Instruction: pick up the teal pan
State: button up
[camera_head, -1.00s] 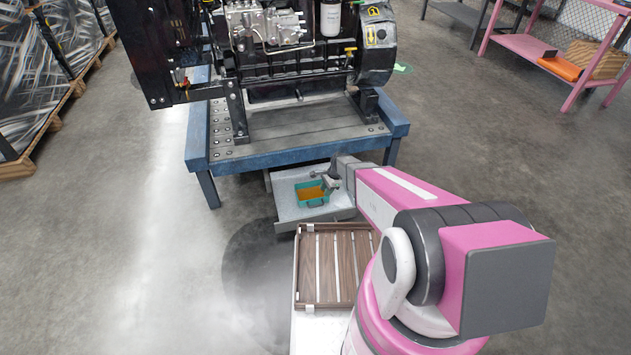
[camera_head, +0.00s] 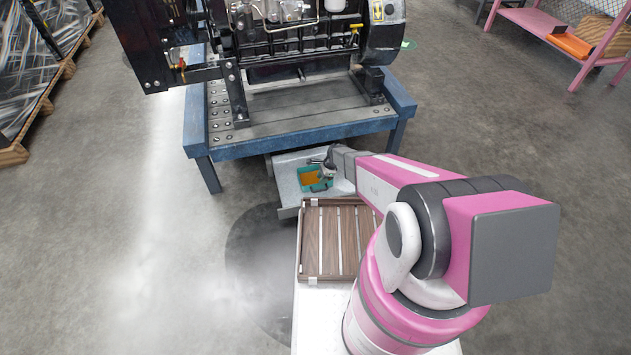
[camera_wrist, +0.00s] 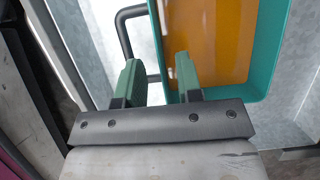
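The teal pan (camera_head: 326,185), with an orange-yellow inside, sits on a light grey tray (camera_head: 289,190) below the blue bench. My gripper (camera_head: 325,166) is at the pan's back right side, partly covering it. In the wrist view the pan (camera_wrist: 271,55) fills the upper right, and a dark bent handle (camera_wrist: 123,30) sticks out from its left side. My gripper (camera_wrist: 158,80) is open, its green fingers apart. The left finger is outside the pan and the right finger overlaps its inside. The pan's left wall and part of the handle show between them. Contact cannot be told.
The blue bench (camera_head: 290,145) carries a black diesel engine (camera_head: 295,45) just above and behind the tray. A brown slatted wooden tray (camera_head: 330,240) lies in front, near my base. A pink shelf (camera_head: 535,20) stands far right.

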jog(key=x, duration=0.4)
jog(key=shift+s+a+f, duration=0.15)
jog(key=shift+a+f, duration=0.05)
jog(key=shift+f, duration=0.05)
jog(key=shift+c, duration=0.3)
grip_shut()
jog(key=shift+r, duration=0.25)
jog(key=shift+r, duration=1.95)
jog(key=s+a+r, duration=0.6)
jog(key=s+a, duration=0.1)
jog(key=s, duration=0.1)
jog(key=shift+s+a+r, duration=0.3)
jog(key=shift+s+r, duration=0.05)
